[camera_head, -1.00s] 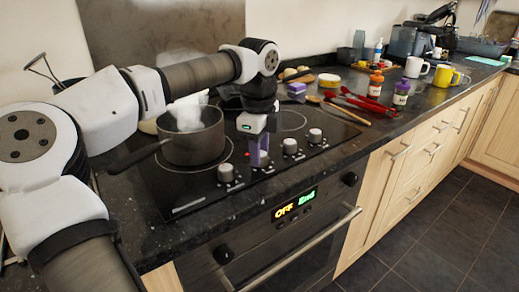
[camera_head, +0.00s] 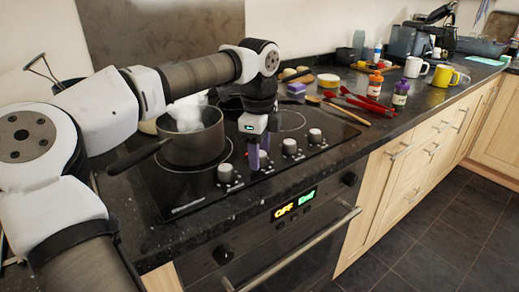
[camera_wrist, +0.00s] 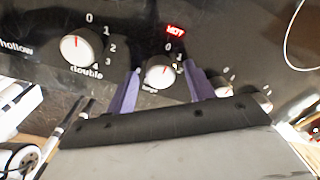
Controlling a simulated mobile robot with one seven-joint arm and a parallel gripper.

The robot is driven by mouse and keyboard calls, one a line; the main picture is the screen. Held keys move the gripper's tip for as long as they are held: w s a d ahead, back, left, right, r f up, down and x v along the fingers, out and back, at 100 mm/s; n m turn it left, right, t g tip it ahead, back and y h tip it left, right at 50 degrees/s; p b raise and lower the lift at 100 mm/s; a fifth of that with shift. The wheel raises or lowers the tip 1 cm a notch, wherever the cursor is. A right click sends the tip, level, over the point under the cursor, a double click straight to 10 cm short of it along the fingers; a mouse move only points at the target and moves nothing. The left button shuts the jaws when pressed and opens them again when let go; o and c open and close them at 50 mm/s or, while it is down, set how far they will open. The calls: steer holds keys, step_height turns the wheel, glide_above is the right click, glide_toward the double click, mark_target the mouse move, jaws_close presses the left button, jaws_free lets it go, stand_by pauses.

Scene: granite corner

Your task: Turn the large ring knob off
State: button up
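The large ring knob (camera_wrist: 160,75) is a pale round knob with a red mark, under a red "HOT" sign (camera_wrist: 175,29) on the black hob. In the wrist view its mark points up and to the right, roughly towards 1. My gripper (camera_wrist: 163,76) is open, its purple fingers on either side of the knob with a visible gap on each side. In the head view my gripper (camera_head: 258,157) points down at the second knob from the left and mostly hides it.
The double knob (camera_wrist: 78,49) is beside it, its mark near 0. In the head view, other knobs (camera_head: 290,147) stand to the right. A steaming pot (camera_head: 194,140) stands behind, its handle (camera_head: 138,157) reaching left. The oven handle (camera_head: 300,250) is below the counter edge.

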step_height(320, 180, up, 14)
steer(key=p, duration=0.1)
steer(key=shift+s, duration=0.3)
steer(key=shift+a+f, duration=0.1)
steer(key=shift+f, duration=0.1)
